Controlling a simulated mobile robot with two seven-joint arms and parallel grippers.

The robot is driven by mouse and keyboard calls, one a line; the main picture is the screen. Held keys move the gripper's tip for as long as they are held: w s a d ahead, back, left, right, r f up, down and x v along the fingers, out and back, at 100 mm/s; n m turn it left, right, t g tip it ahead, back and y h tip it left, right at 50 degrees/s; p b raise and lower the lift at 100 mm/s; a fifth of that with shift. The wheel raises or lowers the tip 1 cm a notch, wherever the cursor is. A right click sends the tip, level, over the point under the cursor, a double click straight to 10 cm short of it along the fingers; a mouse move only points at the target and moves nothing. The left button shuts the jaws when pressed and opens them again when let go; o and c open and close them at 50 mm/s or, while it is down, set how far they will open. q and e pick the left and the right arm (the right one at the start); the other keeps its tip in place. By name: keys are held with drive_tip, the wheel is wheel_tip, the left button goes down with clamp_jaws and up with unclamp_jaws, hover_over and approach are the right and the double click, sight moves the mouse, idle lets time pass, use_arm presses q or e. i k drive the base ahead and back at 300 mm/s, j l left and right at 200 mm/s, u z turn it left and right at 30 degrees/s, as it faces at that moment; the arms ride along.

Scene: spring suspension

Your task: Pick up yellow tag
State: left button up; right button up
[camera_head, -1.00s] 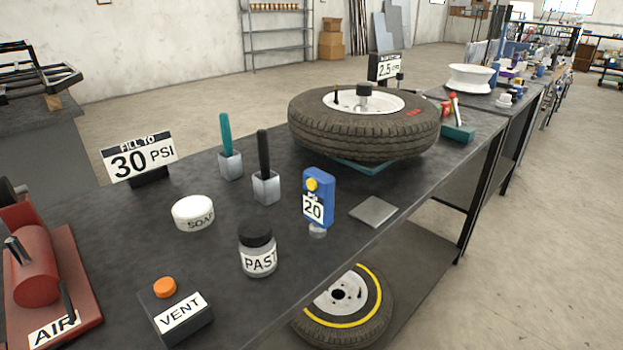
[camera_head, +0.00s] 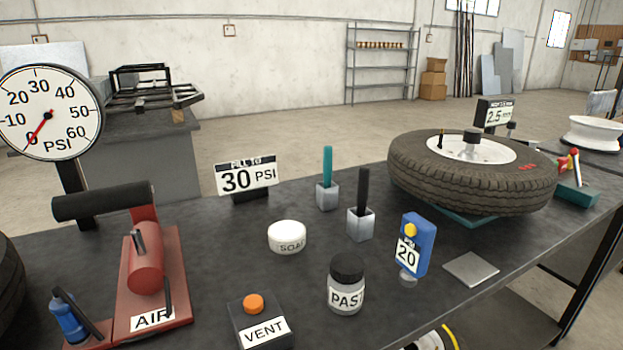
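I cannot make out a thing that is clearly a yellow tag. A blue device (camera_head: 417,242) marked 20 stands upright on the bench and carries a round yellow knob (camera_head: 410,230).
On the dark bench (camera_head: 330,285) stand a red air pump (camera_head: 147,265), a VENT box (camera_head: 262,330), a PASTE jar (camera_head: 346,285), a SOAP tub (camera_head: 287,237), two brush holders and a large tire (camera_head: 470,185). A dial gauge (camera_head: 48,112) rises at left.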

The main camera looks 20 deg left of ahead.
sight(570, 166)
drive_tip(key=z, duration=0.75)
